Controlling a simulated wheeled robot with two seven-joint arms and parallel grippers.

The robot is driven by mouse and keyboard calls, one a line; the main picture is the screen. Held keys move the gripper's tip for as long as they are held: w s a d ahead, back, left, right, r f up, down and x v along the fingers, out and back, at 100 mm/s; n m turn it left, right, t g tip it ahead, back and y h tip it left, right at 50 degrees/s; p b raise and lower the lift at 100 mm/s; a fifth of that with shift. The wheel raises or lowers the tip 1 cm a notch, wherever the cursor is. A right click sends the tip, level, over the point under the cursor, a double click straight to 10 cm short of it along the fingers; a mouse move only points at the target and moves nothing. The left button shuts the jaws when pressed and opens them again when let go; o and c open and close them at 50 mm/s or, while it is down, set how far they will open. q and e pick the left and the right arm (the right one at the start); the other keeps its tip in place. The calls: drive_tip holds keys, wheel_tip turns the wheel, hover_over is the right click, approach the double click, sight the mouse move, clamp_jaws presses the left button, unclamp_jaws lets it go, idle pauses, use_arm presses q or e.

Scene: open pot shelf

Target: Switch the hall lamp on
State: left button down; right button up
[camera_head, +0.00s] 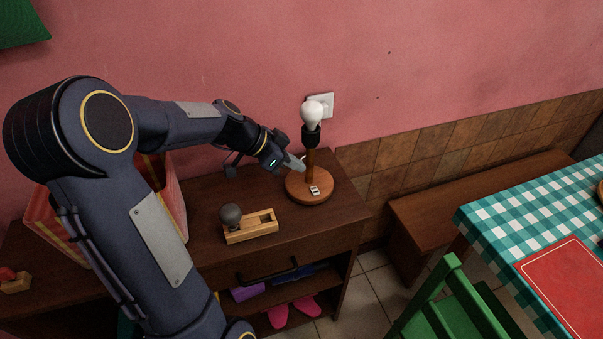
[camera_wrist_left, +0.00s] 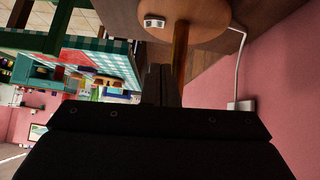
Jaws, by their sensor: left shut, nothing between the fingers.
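The hall lamp (camera_head: 308,182) stands on the dark wooden cabinet, with a round wooden base, a wooden post and a bare white bulb (camera_head: 313,113). The bulb looks plain white; I cannot tell whether it is lit. A small pale rocker switch (camera_head: 315,191) sits on the front of the base, and it also shows in the left wrist view (camera_wrist_left: 155,22). My left gripper (camera_head: 299,166) is shut and empty, its tips beside the post above the base's left side. In the wrist view its fingers (camera_wrist_left: 162,84) appear close to the post. My right gripper is not in view.
The cabinet top (camera_head: 205,235) holds a wooden block with a dark round knob (camera_head: 251,228) in front of the lamp. A wall socket (camera_head: 325,103) is behind the bulb. A bench (camera_head: 470,205), checkered table and green chair (camera_head: 450,300) stand to the right.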

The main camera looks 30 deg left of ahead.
use_arm(q)
drive_tip(key=v, duration=0.6)
drive_tip(key=shift+r, duration=0.15)
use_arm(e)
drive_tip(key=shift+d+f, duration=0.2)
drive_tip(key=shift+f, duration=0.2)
